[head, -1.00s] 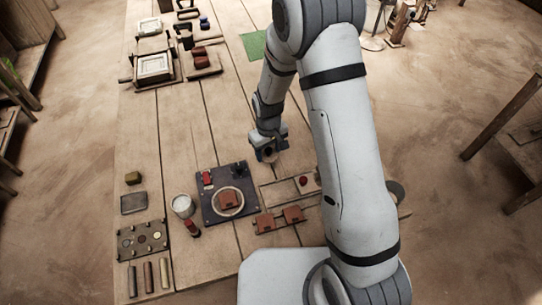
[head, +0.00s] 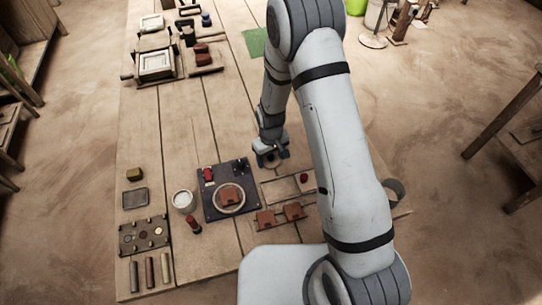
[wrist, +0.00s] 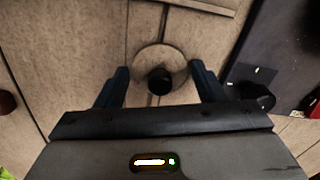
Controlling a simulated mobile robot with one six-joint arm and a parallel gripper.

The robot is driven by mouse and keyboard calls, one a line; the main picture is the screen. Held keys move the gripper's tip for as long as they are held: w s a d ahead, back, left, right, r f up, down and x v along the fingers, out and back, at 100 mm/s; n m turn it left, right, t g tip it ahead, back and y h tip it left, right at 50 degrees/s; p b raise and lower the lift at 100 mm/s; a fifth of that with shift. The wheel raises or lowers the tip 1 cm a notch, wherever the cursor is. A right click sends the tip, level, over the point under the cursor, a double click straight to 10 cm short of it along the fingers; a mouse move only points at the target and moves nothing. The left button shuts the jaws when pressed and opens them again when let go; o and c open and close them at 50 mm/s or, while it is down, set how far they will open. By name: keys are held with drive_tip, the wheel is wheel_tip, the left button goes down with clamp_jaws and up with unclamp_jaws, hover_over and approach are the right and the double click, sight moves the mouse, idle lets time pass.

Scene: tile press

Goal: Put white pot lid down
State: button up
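The white pot lid, a pale round disc with a black knob, shows in the wrist view (wrist: 150,60). It appears to lie flat on the table planks. My gripper (wrist: 161,78) is open, one finger on each side of the knob with clear gaps. In the head view my gripper (head: 270,157) is low over the table, behind the dark press plate, and mostly hides the lid. The white pot (head: 183,200) stands left of the press plate.
The dark press plate (head: 211,211) carries a ring with a reddish tile. Tiles (head: 266,220) lie in a rack nearer me. A dark tray with small discs (head: 130,238) is at the left. Bare planks lie left of my gripper.

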drive_tip(key=shift+o, duration=1.3)
drive_tip(key=shift+r, duration=0.1)
drive_tip(key=shift+r+p, duration=0.25)
drive_tip(key=shift+p, duration=0.05)
wheel_tip(320, 180, up, 12)
drive_tip(key=b, duration=0.2)
wheel_tip(320, 180, up, 13)
drive_tip(key=m+t, duration=0.1)
drive_tip(key=m, duration=0.2)
hover_over(271, 156)
drive_tip(key=s+d, duration=0.6)
drive_tip(key=d, duration=0.2)
drive_tip(key=s+d+r+m+t, duration=0.1)
drive_tip(key=s+d+r, duration=0.2)
drive_tip(key=s, duration=0.3)
drive_tip(key=s+d+r+m+t, duration=0.1)
drive_tip(key=s+d+r+m, duration=0.1)
drive_tip(key=s, duration=0.5)
wheel_tip(271, 156, up, 3)
drive_tip(key=shift+s+d+f, duration=0.2)
drive_tip(key=shift+s+d, duration=0.05)
drive_tip(key=shift+d, duration=0.4)
